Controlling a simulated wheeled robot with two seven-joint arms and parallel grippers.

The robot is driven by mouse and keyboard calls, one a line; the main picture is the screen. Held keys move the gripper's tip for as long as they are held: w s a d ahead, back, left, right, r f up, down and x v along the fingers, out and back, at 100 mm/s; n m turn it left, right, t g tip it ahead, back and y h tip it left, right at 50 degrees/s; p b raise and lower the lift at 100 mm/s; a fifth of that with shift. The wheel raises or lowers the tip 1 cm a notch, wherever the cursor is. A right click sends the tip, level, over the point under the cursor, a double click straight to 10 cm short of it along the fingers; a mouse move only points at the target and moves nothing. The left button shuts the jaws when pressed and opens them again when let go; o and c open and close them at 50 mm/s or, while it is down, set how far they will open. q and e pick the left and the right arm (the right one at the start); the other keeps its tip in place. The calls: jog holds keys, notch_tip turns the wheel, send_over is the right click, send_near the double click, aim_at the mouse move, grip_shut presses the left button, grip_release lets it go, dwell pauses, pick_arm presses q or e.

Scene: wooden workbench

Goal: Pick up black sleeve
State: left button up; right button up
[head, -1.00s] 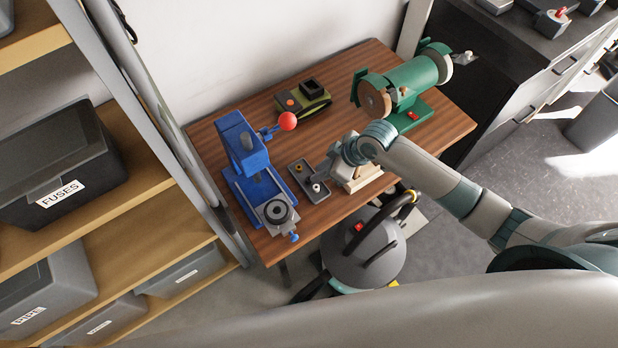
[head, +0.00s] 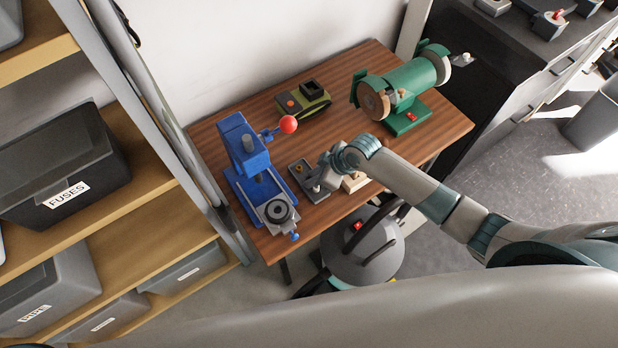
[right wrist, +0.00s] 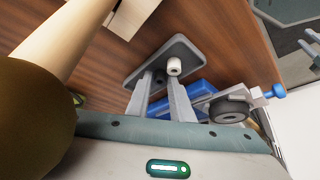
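A small dark grey tray (head: 303,182) lies on the bench, right of the blue press. In the head view my right gripper (head: 321,182) hides much of the tray and the sleeve. My left gripper is not in view.
The blue press (head: 248,165) with a red-knobbed lever (head: 288,124) stands close on the left. A wooden block (head: 354,183) is right of the gripper. A green grinder (head: 405,85) and a green-black device (head: 303,99) stand behind. Bare bench lies between them.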

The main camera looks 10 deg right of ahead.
dwell(0.5)
grip_shut()
jog(key=shift+r, duration=0.1)
notch_tip(320, 180, up, 10)
jog(key=b, duration=0.2)
dwell(0.4)
dwell(0.4)
